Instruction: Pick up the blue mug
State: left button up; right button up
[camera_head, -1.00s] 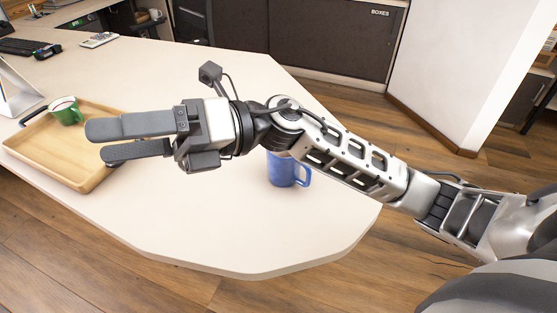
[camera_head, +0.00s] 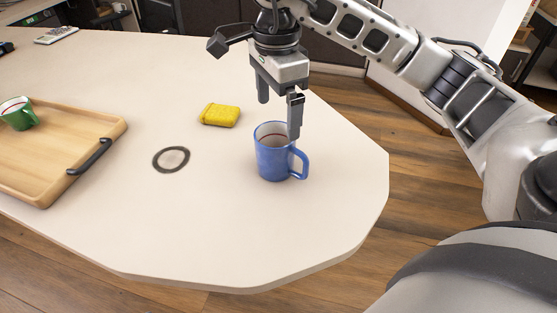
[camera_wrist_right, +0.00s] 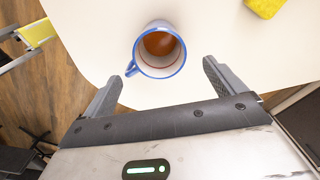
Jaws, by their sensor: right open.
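The blue mug (camera_head: 271,154) stands upright on the white table, its handle toward the right in the head view. In the right wrist view the mug (camera_wrist_right: 159,50) shows from above, with brownish-orange inside and its handle at the lower left. My right gripper (camera_head: 280,118) is open and points down at the mug from behind. In the wrist view the fingertips (camera_wrist_right: 160,82) are spread on either side, a little short of the mug, with nothing between them. One finger overlaps the mug's rim in the head view; I cannot tell if they touch. My left gripper is not in view.
A yellow sponge (camera_head: 220,115) lies left of the mug, also in the wrist view (camera_wrist_right: 265,6). A dark ring (camera_head: 171,159) lies on the table (camera_head: 200,225). A wooden tray (camera_head: 85,145) holds a green mug (camera_head: 19,114) at the left. The table's front is clear.

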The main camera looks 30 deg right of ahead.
aim_at(277, 142)
notch_tip(277, 142, down, 9)
jog(key=shift+r+b, duration=0.2)
jog(key=shift+b, duration=0.1)
jog(key=c, duration=1.2)
